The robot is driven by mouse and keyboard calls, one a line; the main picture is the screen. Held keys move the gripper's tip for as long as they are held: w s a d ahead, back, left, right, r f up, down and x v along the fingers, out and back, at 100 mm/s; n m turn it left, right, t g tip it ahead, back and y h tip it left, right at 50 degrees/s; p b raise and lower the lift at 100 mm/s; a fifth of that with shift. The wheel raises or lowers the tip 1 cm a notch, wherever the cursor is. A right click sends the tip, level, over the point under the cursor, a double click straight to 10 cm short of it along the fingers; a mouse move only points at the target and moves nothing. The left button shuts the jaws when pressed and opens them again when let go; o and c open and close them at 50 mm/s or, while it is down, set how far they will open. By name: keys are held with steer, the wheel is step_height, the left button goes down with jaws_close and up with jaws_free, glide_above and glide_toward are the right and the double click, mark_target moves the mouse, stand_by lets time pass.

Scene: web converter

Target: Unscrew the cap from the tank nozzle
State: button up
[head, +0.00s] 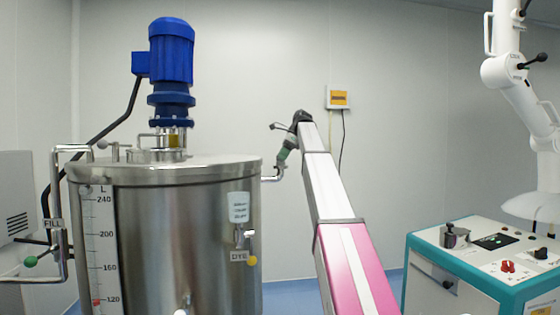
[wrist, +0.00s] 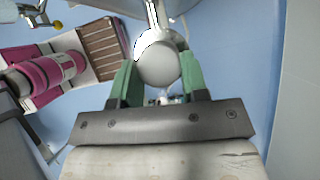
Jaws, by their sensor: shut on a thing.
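The steel tank (head: 190,240) stands at left in the head view. In the wrist view the nozzle pipe (wrist: 156,14) comes in from the top. A round grey cap (wrist: 157,64) sits at the pipe's end, between the green fingers of my gripper (wrist: 158,80). My gripper (head: 287,149) is shut on the cap, at the nozzle's upper end. In the head view the cap is too small and covered to make out. I cannot tell whether its thread is engaged.
A blue motor (head: 171,55) stands on the tank lid. A small tap (head: 246,240) labelled DYE is on the tank's front. A white and teal console (head: 480,262) stands at right, with a white jointed arm (head: 512,75) above. The wall behind my gripper is bare except for a yellow box (head: 339,98).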

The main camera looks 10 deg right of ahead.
steer(key=o, duration=1)
steer(key=shift+s+m+t, duration=0.1)
steer(key=shift+m+t, duration=0.4)
steer(key=shift+m, duration=0.5)
steer(key=shift+s+f+m, duration=0.1)
steer(key=shift+s+m, duration=0.05)
steer(key=shift+m, duration=0.35)
steer(key=shift+m+t+h, duration=0.3)
steer(key=shift+m+t, duration=0.1)
steer(key=shift+m, duration=0.1)
steer(key=shift+a+m+t, duration=0.1)
steer(key=shift+m+t, duration=0.4)
steer(key=shift+m, duration=0.5)
